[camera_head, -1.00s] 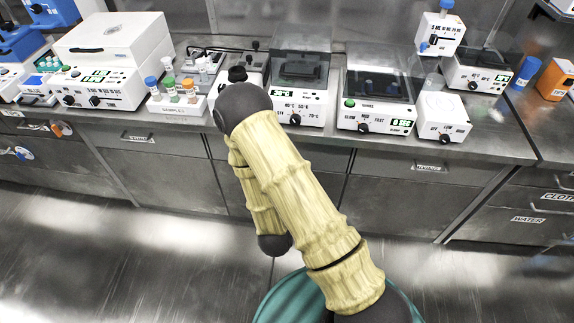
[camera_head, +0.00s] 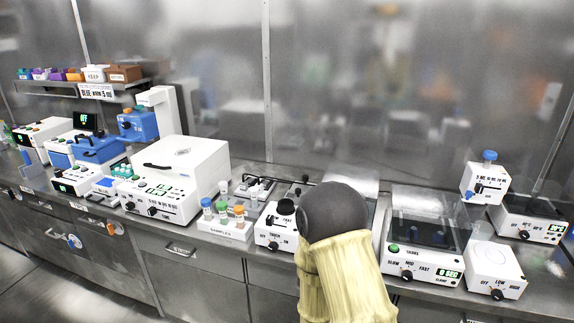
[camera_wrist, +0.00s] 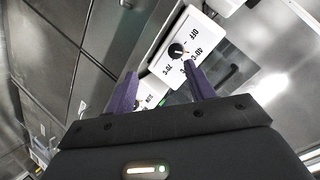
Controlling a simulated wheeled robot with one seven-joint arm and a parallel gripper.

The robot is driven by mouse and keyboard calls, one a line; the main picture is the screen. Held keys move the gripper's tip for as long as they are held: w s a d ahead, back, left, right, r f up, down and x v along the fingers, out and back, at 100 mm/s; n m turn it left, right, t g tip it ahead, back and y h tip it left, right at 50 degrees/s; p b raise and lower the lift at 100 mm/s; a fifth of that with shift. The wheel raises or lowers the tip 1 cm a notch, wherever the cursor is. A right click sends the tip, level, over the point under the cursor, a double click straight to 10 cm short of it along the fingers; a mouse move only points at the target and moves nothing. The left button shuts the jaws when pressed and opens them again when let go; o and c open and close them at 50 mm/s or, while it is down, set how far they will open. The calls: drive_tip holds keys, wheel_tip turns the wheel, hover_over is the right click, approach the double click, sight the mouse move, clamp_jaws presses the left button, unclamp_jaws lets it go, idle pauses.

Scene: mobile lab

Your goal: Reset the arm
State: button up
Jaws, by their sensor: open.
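My gripper (camera_wrist: 160,88) shows in the wrist view with its two dark purple fingers spread apart and nothing between them. A white device with a black knob (camera_wrist: 177,50) and temperature marks lies beyond the fingertips, apart from them as far as I can tell. In the head view my arm's pale yellow link and dark round joint rise at the lower middle, in front of the bench. My gripper is hidden in that view.
A steel bench (camera_head: 338,262) runs across the head view. It carries a sample rack (camera_head: 226,230), a large white box-shaped device (camera_head: 180,165), a shaker with a clear lid (camera_head: 425,235) and a small white stirrer (camera_head: 494,268). A shelf (camera_head: 60,82) with small boxes hangs at the left.

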drive_tip(key=s+d+r+n+g+y+p, duration=0.1)
drive_tip(key=s+d+r+n+g+p, duration=0.1)
drive_tip(key=s+r+n+g, duration=0.3)
drive_tip(key=s+d+r+n+g+y+p, duration=0.2)
drive_tip(key=s+r+n+g+p, duration=0.2)
drive_tip(key=s+r+n, duration=0.3)
drive_tip(key=s+r+p, duration=0.1)
drive_tip(key=s+r, duration=0.2)
drive_tip(key=r, duration=0.3)
drive_tip(key=shift+s+g+y+p, duration=0.3)
drive_tip(key=shift+g, duration=0.1)
